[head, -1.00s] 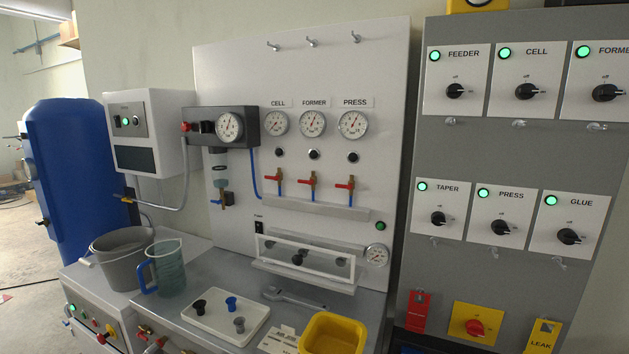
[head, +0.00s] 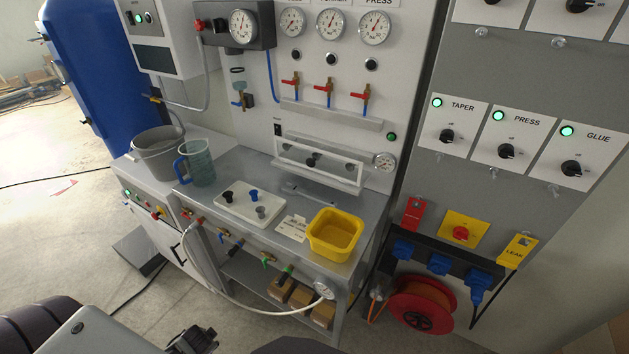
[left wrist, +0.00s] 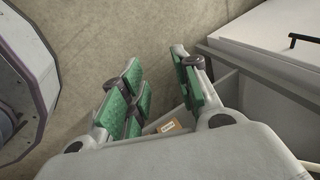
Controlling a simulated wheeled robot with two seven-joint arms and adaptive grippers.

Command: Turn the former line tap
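The former line tap (head: 329,88) is the middle of three red-handled brass taps on the white panel. It sits below the FORMER gauge (head: 331,24), whose label is partly cut off at the top. Its red handle lies sideways, pointing left, over a blue lower end. The cell line tap (head: 292,83) and press line tap (head: 364,95) on either side look the same. In the left wrist view my left gripper (left wrist: 158,70) is open and empty, its green-padded fingers apart over the floor, far from the taps. My right gripper is not visible.
The bench (head: 230,163) below the panel carries a grey bucket (head: 158,152), a blue-handled jug (head: 198,163), a white tray (head: 230,206) and a yellow bin (head: 336,234). A clear-fronted box (head: 318,176) juts out below the taps. Floor in front of the bench is mostly open.

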